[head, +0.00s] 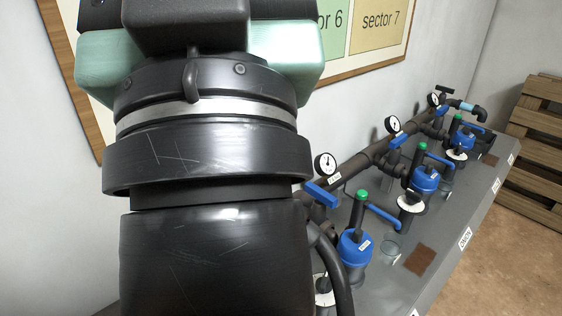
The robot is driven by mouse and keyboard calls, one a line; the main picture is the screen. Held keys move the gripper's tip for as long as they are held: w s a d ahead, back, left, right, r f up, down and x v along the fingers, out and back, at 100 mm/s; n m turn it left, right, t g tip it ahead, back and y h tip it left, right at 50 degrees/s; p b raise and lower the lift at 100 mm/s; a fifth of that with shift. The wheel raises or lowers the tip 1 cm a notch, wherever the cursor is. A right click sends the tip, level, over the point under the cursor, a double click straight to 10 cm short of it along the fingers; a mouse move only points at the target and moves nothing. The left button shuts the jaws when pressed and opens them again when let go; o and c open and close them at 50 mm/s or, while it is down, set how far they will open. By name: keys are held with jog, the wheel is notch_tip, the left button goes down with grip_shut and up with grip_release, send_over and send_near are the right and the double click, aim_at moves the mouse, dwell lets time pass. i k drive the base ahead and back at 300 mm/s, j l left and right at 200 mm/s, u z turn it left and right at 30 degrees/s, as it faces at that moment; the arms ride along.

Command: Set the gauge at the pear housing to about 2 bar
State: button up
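Three round white gauges with dark needles stand along the dark manifold pipe: a near one (325,165), a middle one (392,125) and a far one (433,99). Their readings are too small to tell. Three blue housings, near (355,247), middle (427,179) and far (464,139), stand in front of the pipe. White dials with dark knobs sit by them, near (323,290), middle (411,203) and far (457,154). Small labels are unreadable, so I cannot tell which housing is pear. My arm fills the left foreground; my gripper's fingertips are not visible.
The grey bench (428,285) runs back to the right. Blue levers, such as the near one (322,195), stick out near the gauges. A brown patch (420,260) lies on the bench. A wooden pallet (540,140) stands right. A sector board (380,30) hangs behind.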

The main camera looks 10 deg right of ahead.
aim_at(323, 283)
jog(key=i+j+z, duration=0.15)
jog(key=z, duration=0.2)
jog(key=j+z, duration=0.4)
jog(key=i+j+z, duration=0.1)
jog(key=j+z, duration=0.25)
